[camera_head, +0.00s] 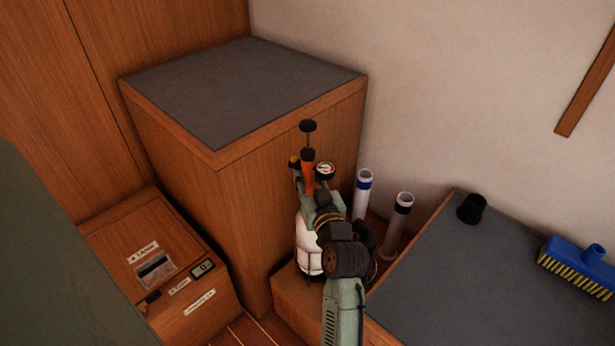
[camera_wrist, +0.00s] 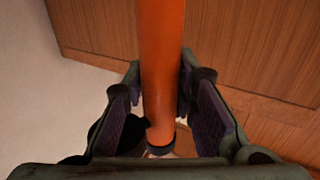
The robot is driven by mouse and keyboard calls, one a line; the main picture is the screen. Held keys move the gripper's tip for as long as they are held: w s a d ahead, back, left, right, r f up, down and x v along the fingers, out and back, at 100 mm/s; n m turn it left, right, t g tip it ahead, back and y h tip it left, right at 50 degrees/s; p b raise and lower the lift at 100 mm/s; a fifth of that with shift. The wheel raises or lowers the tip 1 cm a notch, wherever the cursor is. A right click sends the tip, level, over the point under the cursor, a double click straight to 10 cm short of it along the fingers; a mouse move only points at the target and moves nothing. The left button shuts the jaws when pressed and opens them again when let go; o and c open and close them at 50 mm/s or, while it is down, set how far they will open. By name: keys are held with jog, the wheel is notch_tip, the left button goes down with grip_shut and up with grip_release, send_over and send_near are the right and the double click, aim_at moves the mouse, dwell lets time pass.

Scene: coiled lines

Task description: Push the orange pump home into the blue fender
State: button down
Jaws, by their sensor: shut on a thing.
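The orange pump (camera_head: 308,172) stands upright with a black handle (camera_head: 308,126) at its top. My gripper (camera_wrist: 160,95) is shut on its orange barrel (camera_wrist: 162,50), with one padded finger on each side. A dark ring shows at the barrel's end in the wrist view, with a small pale bit beyond it. A white rounded body (camera_head: 308,243) shows below the pump, partly behind my arm. No all-blue fender shows; a white tube with a blue band (camera_head: 364,186) stands right of the pump. Whether the pump's end touches anything is hidden.
A round gauge (camera_head: 325,171) sits beside the pump. A tall grey-topped cabinet (camera_head: 235,85) is close behind. A black cup (camera_head: 471,208) and blue brush (camera_head: 580,262) are on the right counter (camera_head: 450,290).

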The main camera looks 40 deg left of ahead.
aim_at(311, 163)
jog(key=shift+r+p, duration=2)
jog(key=shift+r, duration=0.9)
jog(key=shift+w, duration=0.1)
